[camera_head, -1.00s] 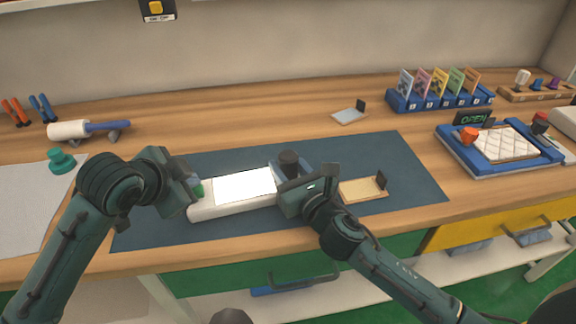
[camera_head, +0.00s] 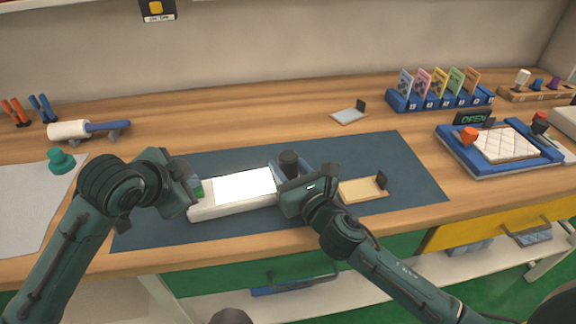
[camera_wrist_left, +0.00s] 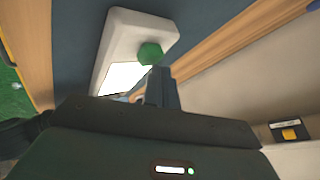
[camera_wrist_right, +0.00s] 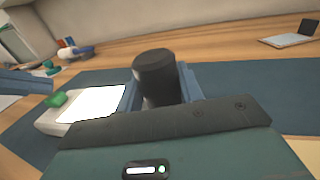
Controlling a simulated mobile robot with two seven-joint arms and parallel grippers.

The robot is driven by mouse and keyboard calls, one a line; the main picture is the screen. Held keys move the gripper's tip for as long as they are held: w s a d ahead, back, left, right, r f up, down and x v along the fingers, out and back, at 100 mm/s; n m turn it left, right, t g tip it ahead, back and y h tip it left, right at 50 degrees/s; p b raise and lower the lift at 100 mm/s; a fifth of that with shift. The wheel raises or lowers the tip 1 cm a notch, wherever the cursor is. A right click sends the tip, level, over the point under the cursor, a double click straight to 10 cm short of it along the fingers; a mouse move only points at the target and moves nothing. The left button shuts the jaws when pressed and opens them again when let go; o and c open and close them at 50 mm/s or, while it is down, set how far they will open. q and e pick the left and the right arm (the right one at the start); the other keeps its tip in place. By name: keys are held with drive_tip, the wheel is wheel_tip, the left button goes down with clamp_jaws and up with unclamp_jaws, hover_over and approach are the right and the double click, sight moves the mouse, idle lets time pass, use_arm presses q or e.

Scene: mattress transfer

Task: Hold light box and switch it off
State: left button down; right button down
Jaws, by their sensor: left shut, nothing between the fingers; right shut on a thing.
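The light box (camera_head: 232,207) is a white slab with a brightly lit white panel (camera_head: 244,186), lying on the dark blue mat. A green button (camera_wrist_left: 150,53) sits on its left end; it also shows in the right wrist view (camera_wrist_right: 57,99). My left gripper (camera_head: 192,184) is shut and empty, with its fingertips close beside the green button; I cannot tell whether they touch it. My right gripper (camera_head: 291,168) is shut on a dark cylindrical knob (camera_wrist_right: 156,75) at the right end of the light box. The panel glows.
A small tan tray (camera_head: 360,190) lies right of the light box on the mat (camera_head: 410,170). A blue frame with a quilted white pad (camera_head: 505,144) stands farther right. A card rack (camera_head: 440,100) is behind. A green stamp-like object (camera_head: 61,160) and a roller (camera_head: 88,129) are left.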

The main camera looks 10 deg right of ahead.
use_arm(q)
drive_tip(key=shift+f, duration=0.35)
use_arm(e)
drive_tip(key=shift+r, duration=0.1)
use_arm(q)
drive_tip(key=shift+f, duration=0.3)
idle(0.4)
drive_tip(key=shift+r, duration=0.75)
drive_tip(key=shift+r, duration=3.05)
